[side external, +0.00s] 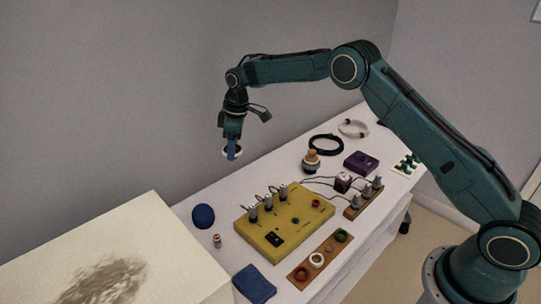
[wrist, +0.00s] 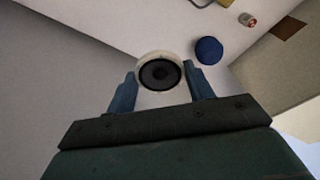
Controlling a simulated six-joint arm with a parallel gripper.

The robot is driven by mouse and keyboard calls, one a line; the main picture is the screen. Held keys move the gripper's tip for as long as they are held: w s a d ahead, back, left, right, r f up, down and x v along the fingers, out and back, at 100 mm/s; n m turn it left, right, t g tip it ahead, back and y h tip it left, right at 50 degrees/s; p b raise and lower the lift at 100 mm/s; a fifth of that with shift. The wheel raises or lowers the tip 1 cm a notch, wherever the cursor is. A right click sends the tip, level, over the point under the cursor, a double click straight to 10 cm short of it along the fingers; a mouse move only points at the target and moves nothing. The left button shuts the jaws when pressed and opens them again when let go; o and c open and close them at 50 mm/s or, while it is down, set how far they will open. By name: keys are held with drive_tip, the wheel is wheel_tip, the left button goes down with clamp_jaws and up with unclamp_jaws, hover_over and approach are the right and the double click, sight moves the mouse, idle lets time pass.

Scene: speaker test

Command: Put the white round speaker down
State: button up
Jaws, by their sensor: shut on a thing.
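The white round speaker (wrist: 160,73) has a white rim and a dark cone, and shows between my gripper's two blue fingers in the wrist view. My gripper (side external: 232,151) is shut on it and holds it above the back edge of the white table (side external: 190,180). In the side view only part of the speaker's white rim (side external: 226,154) shows; a blue finger hides the rest. The gripper also shows in the wrist view (wrist: 162,80).
A dark blue round object (side external: 203,216) lies on the table below and left of my gripper. A yellow box with knobs (side external: 285,222), a small cylinder (side external: 217,241) and a blue cloth (side external: 254,284) are nearby. A pale stained block (side external: 150,225) stands at left.

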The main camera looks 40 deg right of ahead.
sight(241, 149)
wheel_tip(241, 149, down, 16)
drive_tip(key=shift+r, duration=0.1)
idle(0.8)
drive_tip(key=o, duration=1)
drive_tip(key=shift+o, duration=0.2)
drive_tip(key=r, duration=0.4)
drive_tip(key=s+d+r, duration=0.1)
drive_tip(key=r, duration=0.7)
drive_tip(key=shift+s+d, duration=0.15)
